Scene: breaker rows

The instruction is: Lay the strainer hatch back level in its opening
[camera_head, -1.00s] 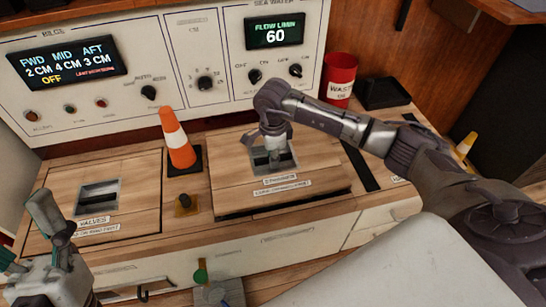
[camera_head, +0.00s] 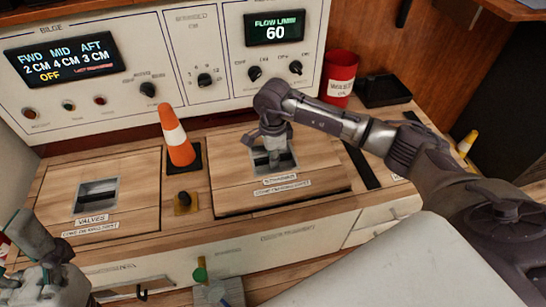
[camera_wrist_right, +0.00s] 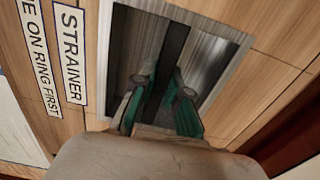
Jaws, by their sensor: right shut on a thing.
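The strainer hatch (camera_head: 230,185) is a wooden panel in the right half of the counter top, with a strainer label and a square recessed metal pull. A thin dark line shows along its front and right edges; I cannot tell if it is fully level. My right gripper (camera_head: 272,152) reaches down into the recess. In the right wrist view its green fingers (camera_wrist_right: 160,102) are on either side of a dark bar (camera_wrist_right: 170,60), the ring pull, and shut on it. My left gripper (camera_head: 42,275) is at the lower left, away from the hatch; its fingers are unclear.
An orange cone (camera_head: 177,138) and a small dark knob (camera_head: 185,202) stand between the strainer hatch and the valves hatch (camera_head: 130,180). A control panel (camera_head: 140,60) rises behind.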

